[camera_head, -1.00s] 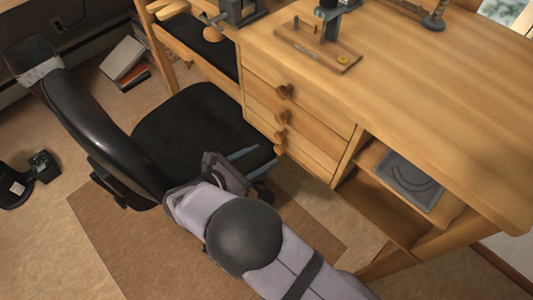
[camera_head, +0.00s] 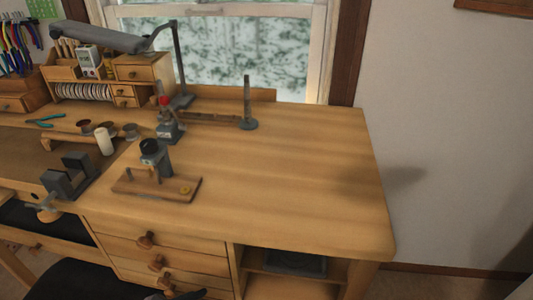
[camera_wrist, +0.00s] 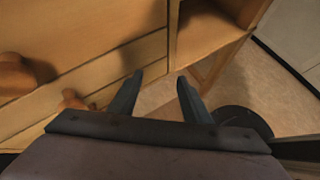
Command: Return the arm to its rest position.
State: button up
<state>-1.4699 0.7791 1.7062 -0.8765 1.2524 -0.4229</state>
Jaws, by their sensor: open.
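My gripper (camera_wrist: 159,82) is open in the wrist view, with two dark fingers apart and nothing between them. The fingers point at the front of the wooden workbench, low down by its drawers and open shelf. Round wooden drawer knobs (camera_wrist: 70,100) are to the left of the fingers. In the head view only a small dark part, likely of my gripper, shows at the bottom edge below the drawers; the rest of my arm is out of that picture.
The workbench top (camera_head: 290,180) is largely clear on its right. A wooden board with a fixture (camera_head: 157,187), a small vise (camera_head: 68,178) and a lamp (camera_head: 110,38) stand to the left. In the wrist view, a round dark base (camera_wrist: 243,120) is right of the fingers, on the floor.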

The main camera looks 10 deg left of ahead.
jog(key=s+d+r+m+g+y+p, duration=0.1)
jog(key=s+d+r+m+g+p, duration=0.25)
jog(key=d+m+g, duration=0.4)
jog(key=s+d+r+m+g+p, duration=0.25)
jog(key=d+r+m+g, duration=0.2)
jog(key=d+m, duration=0.65)
jog(key=w+d+r+m+t+y+p, duration=0.1)
jog(key=w+d+r+m+y+p, duration=0.1)
jog(key=d+r+p, duration=0.5)
jog(key=w+d+r+m+t+y+p, duration=0.1)
jog(key=w+d+r+m+p, duration=0.3)
jog(key=d+r+m+p, duration=0.3)
jog(key=shift+d+r+t+y, duration=0.4)
jog(key=shift+d+r, duration=0.35)
jog(key=shift+d, duration=0.7)
jog(key=shift+m, duration=0.25)
